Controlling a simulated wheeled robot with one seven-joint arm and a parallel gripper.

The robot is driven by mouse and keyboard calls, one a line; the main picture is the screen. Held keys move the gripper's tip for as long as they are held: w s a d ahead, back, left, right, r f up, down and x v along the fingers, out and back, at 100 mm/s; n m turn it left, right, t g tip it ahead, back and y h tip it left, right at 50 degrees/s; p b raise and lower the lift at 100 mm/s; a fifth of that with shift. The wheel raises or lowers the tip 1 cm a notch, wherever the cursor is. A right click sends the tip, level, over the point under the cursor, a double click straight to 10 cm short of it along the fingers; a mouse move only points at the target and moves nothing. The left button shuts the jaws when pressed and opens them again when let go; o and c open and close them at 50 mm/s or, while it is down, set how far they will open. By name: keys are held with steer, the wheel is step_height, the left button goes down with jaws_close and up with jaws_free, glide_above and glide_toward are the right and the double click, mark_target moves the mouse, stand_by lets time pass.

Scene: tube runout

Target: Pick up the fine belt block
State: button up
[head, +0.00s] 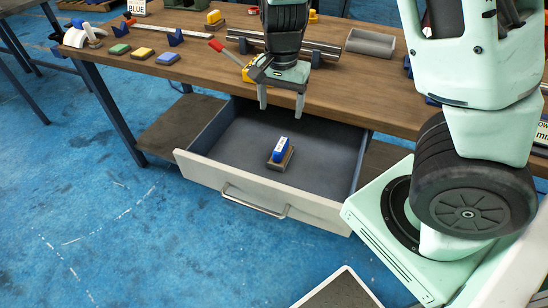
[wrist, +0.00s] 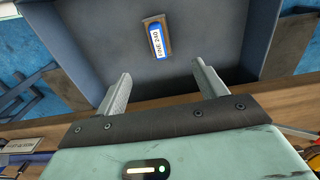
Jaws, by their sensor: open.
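The fine belt block (head: 281,152) lies in the open drawer (head: 230,196). It is a brown block with a blue part on top and a white label. In the wrist view the block (wrist: 157,40) shows the label "FINE 240", ahead of the fingertips and between their lines. My gripper (head: 282,108) is open and empty. It points down above the back part of the drawer, apart from the block. Both fingers also show in the wrist view (wrist: 160,82).
The wooden bench top (head: 330,85) lies behind the drawer and holds a grey tray (head: 371,43), a metal rail (head: 325,51), a red-handled clamp (head: 228,52) and several coloured blocks (head: 142,53). The drawer is otherwise bare, with walls around the block.

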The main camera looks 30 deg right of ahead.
mark_target(281, 144)
step_height(281, 144, down, 11)
steer(key=b, duration=0.3)
steer(key=shift+f+b, duration=0.2)
steer(key=shift+b, duration=0.1)
step_height(281, 144, down, 5)
steer(key=shift+s+d+f+b, duration=0.1)
steer(key=shift+s+f+b, duration=0.05)
steer(key=shift+b, duration=0.9)
steer(key=c, duration=1.1)
